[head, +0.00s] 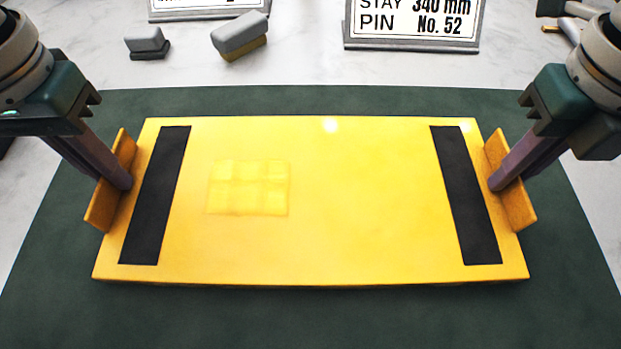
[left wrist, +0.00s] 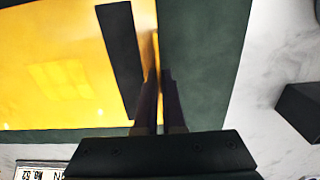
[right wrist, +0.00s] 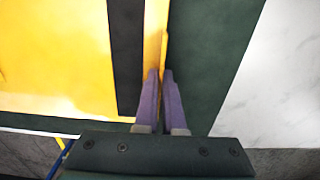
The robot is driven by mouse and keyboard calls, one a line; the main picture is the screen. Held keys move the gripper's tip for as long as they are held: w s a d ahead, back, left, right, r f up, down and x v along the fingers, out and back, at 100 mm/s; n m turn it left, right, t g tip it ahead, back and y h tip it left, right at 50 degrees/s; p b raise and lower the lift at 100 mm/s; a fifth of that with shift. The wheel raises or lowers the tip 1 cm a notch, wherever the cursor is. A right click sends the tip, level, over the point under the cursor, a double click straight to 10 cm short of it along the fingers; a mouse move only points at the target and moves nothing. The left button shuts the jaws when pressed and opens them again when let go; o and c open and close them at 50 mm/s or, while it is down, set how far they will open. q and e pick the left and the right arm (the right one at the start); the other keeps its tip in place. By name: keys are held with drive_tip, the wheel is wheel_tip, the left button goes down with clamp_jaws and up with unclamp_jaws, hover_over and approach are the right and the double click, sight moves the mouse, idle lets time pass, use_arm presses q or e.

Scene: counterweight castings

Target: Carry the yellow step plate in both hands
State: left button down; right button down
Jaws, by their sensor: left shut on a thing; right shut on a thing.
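The yellow step plate (head: 350,215) lies flat and level over the dark green mat, with a black strip near each end and an upright yellow flange at each side. My left gripper (head: 122,180) is shut on the left flange, and the left wrist view shows its fingers (left wrist: 160,88) on either side of it. My right gripper (head: 497,184) is shut on the right flange, and its purple fingers (right wrist: 161,82) pinch it in the right wrist view. The plate also shows in both wrist views (left wrist: 60,60) (right wrist: 55,50). I cannot tell whether its underside touches the mat.
The green mat (head: 310,320) lies on a pale marble-like surface. Behind it are two grey-topped blocks, one (head: 148,42) at left and one (head: 240,36) nearer the middle, plus a sign (head: 413,32) reading "STAY 340 mm PIN No. 52". The mat in front of the plate is clear.

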use_arm(q)
drive_tip(key=shift+r, duration=0.15)
use_arm(e)
drive_tip(key=shift+r, duration=0.15)
